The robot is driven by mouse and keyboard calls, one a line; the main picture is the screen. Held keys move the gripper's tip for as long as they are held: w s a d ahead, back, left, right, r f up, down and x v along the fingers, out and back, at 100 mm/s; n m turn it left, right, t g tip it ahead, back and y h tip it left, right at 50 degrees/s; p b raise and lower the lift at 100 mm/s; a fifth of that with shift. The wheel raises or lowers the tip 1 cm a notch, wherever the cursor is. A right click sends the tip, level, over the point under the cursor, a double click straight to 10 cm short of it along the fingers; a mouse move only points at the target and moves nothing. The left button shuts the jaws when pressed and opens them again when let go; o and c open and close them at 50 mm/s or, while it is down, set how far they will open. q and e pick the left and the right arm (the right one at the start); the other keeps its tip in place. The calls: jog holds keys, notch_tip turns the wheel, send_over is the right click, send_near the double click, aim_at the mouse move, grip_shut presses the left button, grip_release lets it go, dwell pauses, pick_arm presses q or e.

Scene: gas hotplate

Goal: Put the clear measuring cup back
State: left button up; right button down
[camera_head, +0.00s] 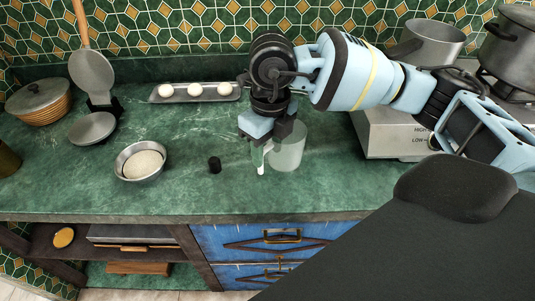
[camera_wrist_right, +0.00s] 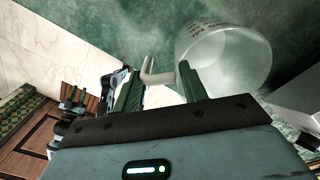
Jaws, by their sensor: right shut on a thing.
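The clear measuring cup (camera_head: 290,151) is upright, or close to it, over the green counter in the middle of the head view. Its see-through body with faint markings also shows in the right wrist view (camera_wrist_right: 222,55). My right gripper (camera_head: 267,146) points down at the cup's left side and is shut on its handle. In the right wrist view the handle (camera_wrist_right: 158,76) lies between the two fingers. I cannot tell whether the cup's base touches the counter.
On the green counter (camera_head: 190,192), a small black object (camera_head: 214,164) and a metal bowl of dough (camera_head: 141,161) stand left of the cup. A tray (camera_head: 181,96) with dough balls lies behind, beside a round press (camera_head: 92,80). The hotplate (camera_head: 385,136) with pots is close right.

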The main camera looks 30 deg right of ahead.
jog(key=shift+w+d, duration=0.15)
jog(key=shift+w, duration=0.1)
jog(key=shift+w+d+f, duration=0.1)
jog(key=shift+w+f, duration=0.1)
jog(key=shift+f, duration=1.6)
jog(key=shift+f, duration=0.15)
jog(key=c, duration=0.8)
grip_release()
jog(key=r, duration=1.2)
jog(key=shift+d+r+p, duration=0.2)
jog(key=shift+p, duration=0.1)
